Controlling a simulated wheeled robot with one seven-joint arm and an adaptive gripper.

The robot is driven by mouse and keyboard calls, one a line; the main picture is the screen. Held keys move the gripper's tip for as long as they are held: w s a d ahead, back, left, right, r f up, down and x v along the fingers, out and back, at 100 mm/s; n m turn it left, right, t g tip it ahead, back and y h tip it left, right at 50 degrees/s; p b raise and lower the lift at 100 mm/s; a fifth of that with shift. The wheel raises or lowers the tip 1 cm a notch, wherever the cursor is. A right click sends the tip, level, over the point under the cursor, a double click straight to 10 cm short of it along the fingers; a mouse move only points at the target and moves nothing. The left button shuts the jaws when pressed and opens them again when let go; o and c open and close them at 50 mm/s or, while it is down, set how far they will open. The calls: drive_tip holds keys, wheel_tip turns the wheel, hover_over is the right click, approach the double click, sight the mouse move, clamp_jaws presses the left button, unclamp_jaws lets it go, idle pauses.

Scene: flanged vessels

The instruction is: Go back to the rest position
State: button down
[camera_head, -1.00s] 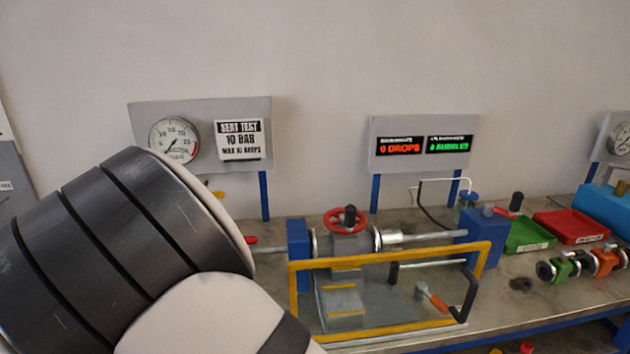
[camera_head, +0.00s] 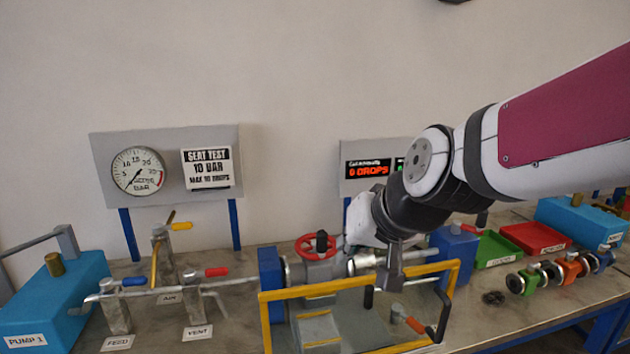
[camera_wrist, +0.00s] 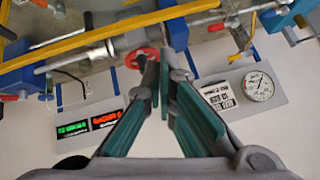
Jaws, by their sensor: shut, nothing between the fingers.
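My gripper (camera_head: 392,280) hangs from my arm above the right part of the yellow-framed test rig in the head view. In the wrist view its teal-lined fingers (camera_wrist: 164,90) are shut with nothing between them. The rig's valve with a red handwheel (camera_head: 318,245) stands left of my gripper in the head view. In the wrist view, which is upside down, the handwheel (camera_wrist: 143,58) shows just beyond the fingertips. My arm hides part of the rig and part of the drops display (camera_head: 368,170).
Left are feed, air and vent valves (camera_head: 197,310) and a blue pump (camera_head: 55,300). Right are a green tray (camera_head: 497,249), a red tray (camera_head: 535,237) and small flanged valves (camera_head: 570,268).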

drive_tip(key=s+d+g+h, duration=0.1)
drive_tip(key=s+d+h, duration=0.1)
drive_tip(key=s+d, duration=0.5)
drive_tip(key=s+d+h, duration=0.1)
drive_tip(key=s+d, duration=0.5)
drive_tip(key=s, duration=0.5)
drive_tip(key=shift+d+r+m+g+h, duration=0.25)
drive_tip(key=shift+d+m+g+h, duration=0.05)
drive_tip(key=shift+d+g+h, duration=0.1)
drive_tip(key=shift+s+a, duration=0.1)
drive_tip(key=shift+a, duration=0.05)
